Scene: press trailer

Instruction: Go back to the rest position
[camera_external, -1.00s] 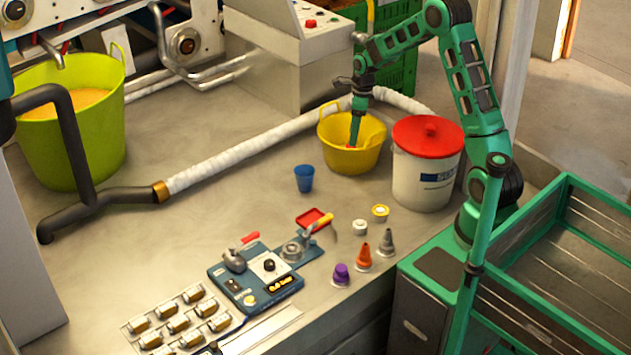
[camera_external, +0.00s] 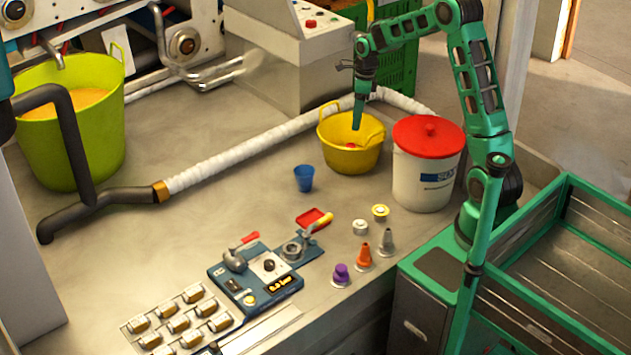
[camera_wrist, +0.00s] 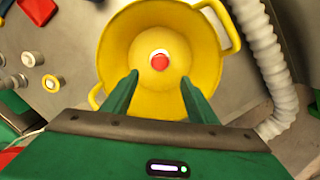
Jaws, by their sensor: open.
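My gripper (camera_external: 358,126) points down above the yellow bucket (camera_external: 338,158). In the wrist view its two green fingers (camera_wrist: 158,90) stand apart with nothing between them. The yellow bucket (camera_wrist: 112,50) fills the middle of that view. A small red and white object (camera_wrist: 160,61) lies on the bucket's floor, beyond the fingertips and apart from them. It also shows as a small red spot inside the bucket in the external view (camera_external: 351,146).
A white bucket with a red lid (camera_external: 425,170) stands right of the yellow bucket. A blue cup (camera_external: 304,178) stands to its left. A white hose (camera_external: 250,148) runs behind. A blue press (camera_external: 255,280) and several small nozzles sit in front. A green-framed trailer (camera_external: 560,270) is at right.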

